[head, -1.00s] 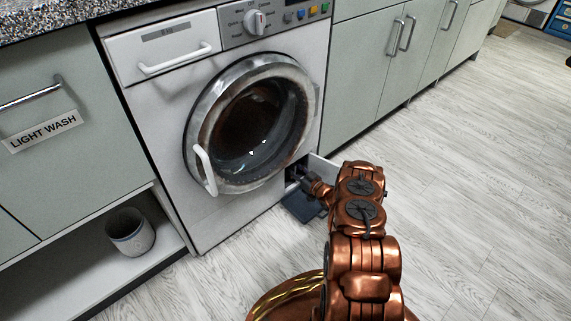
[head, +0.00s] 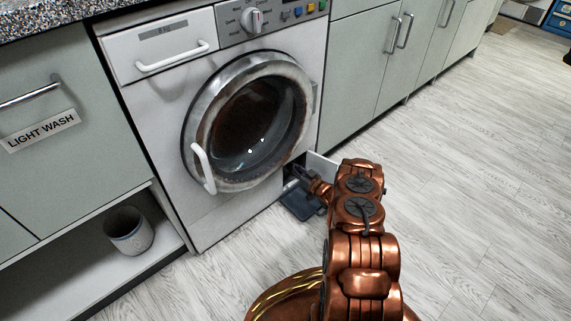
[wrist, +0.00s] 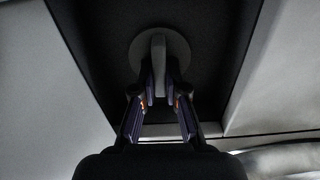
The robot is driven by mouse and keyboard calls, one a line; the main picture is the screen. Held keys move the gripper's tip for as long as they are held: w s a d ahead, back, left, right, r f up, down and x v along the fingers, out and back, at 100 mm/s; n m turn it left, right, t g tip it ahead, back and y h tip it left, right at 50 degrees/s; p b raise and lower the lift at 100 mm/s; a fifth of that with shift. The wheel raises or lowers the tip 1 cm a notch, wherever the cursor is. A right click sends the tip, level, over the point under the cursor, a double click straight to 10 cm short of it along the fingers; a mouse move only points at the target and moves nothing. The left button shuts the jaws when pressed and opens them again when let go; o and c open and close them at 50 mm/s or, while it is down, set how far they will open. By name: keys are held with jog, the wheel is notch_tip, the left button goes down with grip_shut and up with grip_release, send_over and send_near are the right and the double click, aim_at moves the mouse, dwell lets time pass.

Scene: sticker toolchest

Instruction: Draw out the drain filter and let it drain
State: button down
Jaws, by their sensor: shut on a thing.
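The drain filter shows in the wrist view as a round grey cap (wrist: 137,52) with an upright grip bar, set in a dark recess. My gripper (wrist: 160,88) is shut on that grip bar, with one finger on each side. In the head view my gripper (head: 302,174) reaches into the low opening at the washing machine's (head: 232,220) bottom right corner. The filter is too small and shaded to make out there. A dark, shallow tray (head: 298,203) lies on the floor below the opening, partly hidden by my arm.
A pale open flap (head: 321,166) stands out beside the opening, close to my arm. The round door (head: 190,140) is shut above. A cup-like bin (head: 129,232) stands on the low shelf at left. The floor (head: 460,190) to the right is clear.

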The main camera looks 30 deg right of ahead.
jog(key=shift+p+v, duration=1.65)
jog(key=shift+p, duration=0.05)
dwell(3.7)
jog(key=p+v, duration=0.2)
jog(key=v, duration=0.6)
jog(key=shift+s+r, duration=0.15)
jog(key=shift+s, duration=0.2)
dwell(1.1)
dwell(0.3)
